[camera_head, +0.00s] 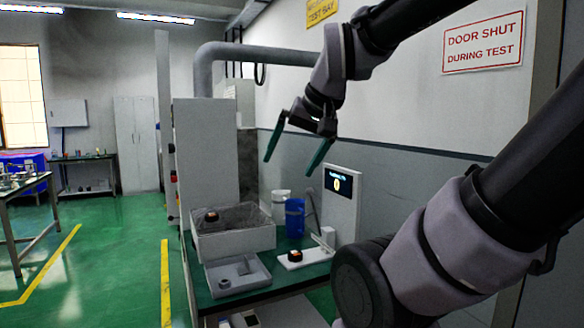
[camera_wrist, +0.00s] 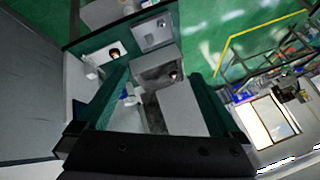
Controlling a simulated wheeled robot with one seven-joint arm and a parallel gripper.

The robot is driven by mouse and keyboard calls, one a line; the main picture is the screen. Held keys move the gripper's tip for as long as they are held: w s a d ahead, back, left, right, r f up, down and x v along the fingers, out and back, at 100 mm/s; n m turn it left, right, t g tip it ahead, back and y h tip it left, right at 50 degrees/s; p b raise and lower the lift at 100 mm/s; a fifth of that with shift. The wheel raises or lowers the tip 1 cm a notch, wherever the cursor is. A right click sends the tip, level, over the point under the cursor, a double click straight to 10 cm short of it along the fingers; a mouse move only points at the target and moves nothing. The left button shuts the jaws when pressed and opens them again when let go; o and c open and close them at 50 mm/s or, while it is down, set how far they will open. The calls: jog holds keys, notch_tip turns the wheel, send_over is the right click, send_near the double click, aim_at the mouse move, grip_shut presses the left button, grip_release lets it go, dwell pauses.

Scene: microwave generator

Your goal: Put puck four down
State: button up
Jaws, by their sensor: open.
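My gripper (camera_head: 289,167) is open and empty, with its two green fingers raised well above the bench. One dark puck with an orange top (camera_head: 211,216) is in the grey open box (camera_head: 235,243), towards its left side; it also shows in the wrist view (camera_wrist: 172,76). A second such puck (camera_head: 295,256) rests on a white plate (camera_head: 318,256) to the right of the box; it also shows in the wrist view (camera_wrist: 115,53). I cannot read numbers on either, so I cannot tell which is puck four. My gripper touches neither puck.
A shallow grey tray (camera_head: 250,284) with a round feature sits in front of the box. A blue container (camera_head: 295,217), a white container (camera_head: 282,199) and a lit display panel (camera_head: 342,208) stand behind the plate. A tall grey panel (camera_head: 205,150) rises behind the box.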

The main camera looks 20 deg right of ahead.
jog(key=w+d+f+n+h, duration=0.2)
jog(key=w+d+f, duration=0.6)
jog(key=w, duration=0.4)
jog(key=w+d+f+n+h, duration=0.2)
jog(key=w+d+f, duration=0.6)
jog(key=w, duration=0.3)
jog(key=w+d+f+n+t+y, duration=0.1)
jog(key=w+d+f, duration=0.15)
jog(key=f, duration=0.35)
jog(key=w+d+f+n+t+y, duration=0.1)
jog(key=w+d+f, duration=0.15)
jog(key=f, duration=0.45)
jog(key=t+y, duration=0.2)
jog(key=t, duration=0.1)
send_near(295, 253)
jog(key=shift+s+d+r, duration=0.15)
jog(key=shift+s+d, duration=0.2)
jog(key=shift+s, duration=0.2)
jog(key=shift+f+t+y, duration=0.25)
jog(key=shift+t+y, duration=0.05)
jog(key=shift+t, duration=0.1)
jog(key=shift+w+a+f, duration=0.25)
jog(key=shift+w+f, duration=0.05)
jog(key=shift+w, duration=0.05)
jog(key=x, duration=1)
jog(key=c, duration=1.5)
